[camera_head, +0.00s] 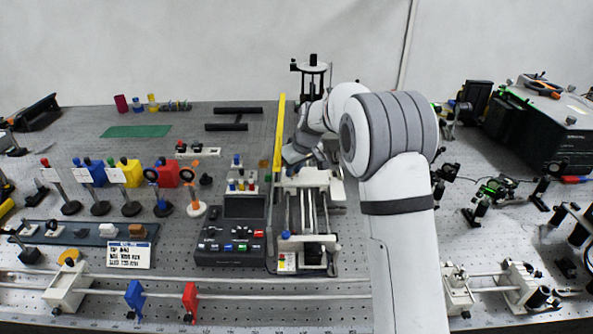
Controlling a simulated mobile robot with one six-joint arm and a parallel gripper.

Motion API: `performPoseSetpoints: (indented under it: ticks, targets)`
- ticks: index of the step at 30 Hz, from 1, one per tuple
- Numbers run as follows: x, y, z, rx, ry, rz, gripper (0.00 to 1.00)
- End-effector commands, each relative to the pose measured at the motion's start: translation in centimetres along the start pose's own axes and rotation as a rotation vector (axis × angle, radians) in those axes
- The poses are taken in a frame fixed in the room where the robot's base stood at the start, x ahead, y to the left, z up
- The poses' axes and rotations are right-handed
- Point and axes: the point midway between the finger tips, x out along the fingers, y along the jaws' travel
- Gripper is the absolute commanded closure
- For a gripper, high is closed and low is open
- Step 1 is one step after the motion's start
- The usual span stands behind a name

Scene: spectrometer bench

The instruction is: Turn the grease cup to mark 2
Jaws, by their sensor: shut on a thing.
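My gripper (297,155) is at the far end of a slide unit with two long rails (308,212), low over the bench. It is shut on a small part there, which I take to be the grease cup. The cup itself and its marks are hidden by my wrist and fingers, so I cannot read its setting. My arm reaches in from the lower right and covers the bench to the right of the slide unit.
A yellow bar (279,135) stands close left of my gripper. A dark control box (231,230) with coloured buttons is left of the slide unit. A tall black-and-silver stand (313,75) rises behind my wrist. The bench near the green mat (136,131) is fairly clear.

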Motion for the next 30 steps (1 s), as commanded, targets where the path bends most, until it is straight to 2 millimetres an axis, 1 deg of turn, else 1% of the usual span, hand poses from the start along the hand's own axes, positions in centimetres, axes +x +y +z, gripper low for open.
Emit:
performPoseSetpoints:
  ticks: [7, 19, 20, 27, 30]
  targets:
    - [-0.11, -0.07, -0.13, 0.042, 0.003, 0.019, 1.00]
    - [-0.11, -0.10, -0.15, 0.047, 0.003, 0.020, 1.00]
    - [-0.11, -0.10, -0.15, 0.047, 0.003, 0.020, 0.82]
    - [-0.05, -0.11, -0.09, 0.046, 0.001, 0.020, 0.62]
    - [-0.03, -0.11, -0.07, 0.046, 0.001, 0.020, 0.61]
